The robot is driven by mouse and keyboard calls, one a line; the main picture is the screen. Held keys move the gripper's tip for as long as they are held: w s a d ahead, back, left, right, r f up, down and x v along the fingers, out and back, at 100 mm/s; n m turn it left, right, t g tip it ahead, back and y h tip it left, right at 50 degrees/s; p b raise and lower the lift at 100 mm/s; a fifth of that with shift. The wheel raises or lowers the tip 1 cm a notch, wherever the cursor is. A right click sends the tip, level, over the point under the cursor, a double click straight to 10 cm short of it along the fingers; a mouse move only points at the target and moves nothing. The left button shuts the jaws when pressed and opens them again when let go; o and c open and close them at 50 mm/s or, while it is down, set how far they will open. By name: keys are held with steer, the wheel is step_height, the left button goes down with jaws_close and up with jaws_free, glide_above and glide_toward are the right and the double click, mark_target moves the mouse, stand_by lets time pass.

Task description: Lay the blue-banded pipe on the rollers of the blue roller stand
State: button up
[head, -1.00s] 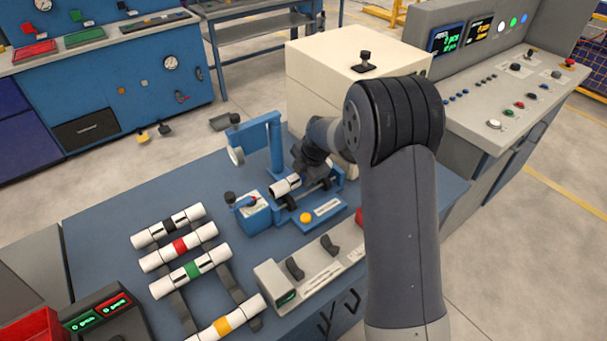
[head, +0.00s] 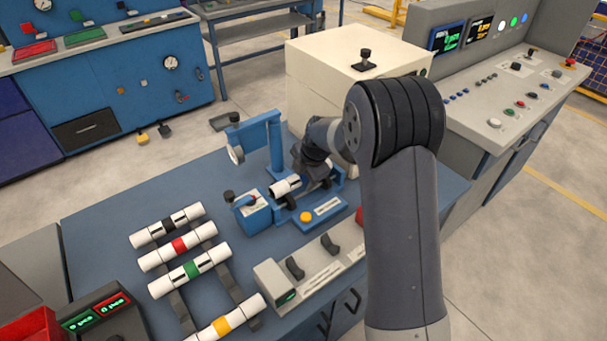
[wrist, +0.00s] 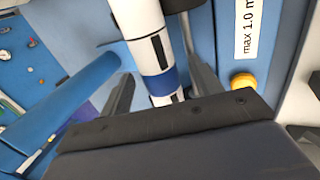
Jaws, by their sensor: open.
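The blue-banded pipe (wrist: 160,84) is white with a blue band and black marks. It lies on the blue roller stand (head: 318,212); in the head view its white end (head: 284,187) shows left of my gripper. In the wrist view my gripper (wrist: 158,85) is open, with one finger on each side of the pipe near the band and gaps beside it. In the head view my wrist hides most of the pipe and the fingertips. The contact with the rollers is mostly hidden.
Pipes with black, red, green and yellow bands lie on a rack (head: 232,283) at the left. A grey cradle with dark rests (head: 310,262) stands in front. A blue post with an arm (head: 272,140) rises behind the stand. A cream box (head: 320,80) stands behind my wrist.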

steer(key=shift+r, duration=0.1)
steer(key=b+v, duration=0.1)
steer(key=v, duration=0.9)
steer(key=shift+r, duration=0.3)
steer(key=shift+s+d, duration=0.1)
steer(key=shift+s, duration=0.05)
steer(key=p+x, duration=0.1)
steer(key=x, duration=1)
steer(key=shift+r+p, duration=0.25)
steer(key=shift+p, duration=0.05)
steer(key=shift+f, duration=0.1)
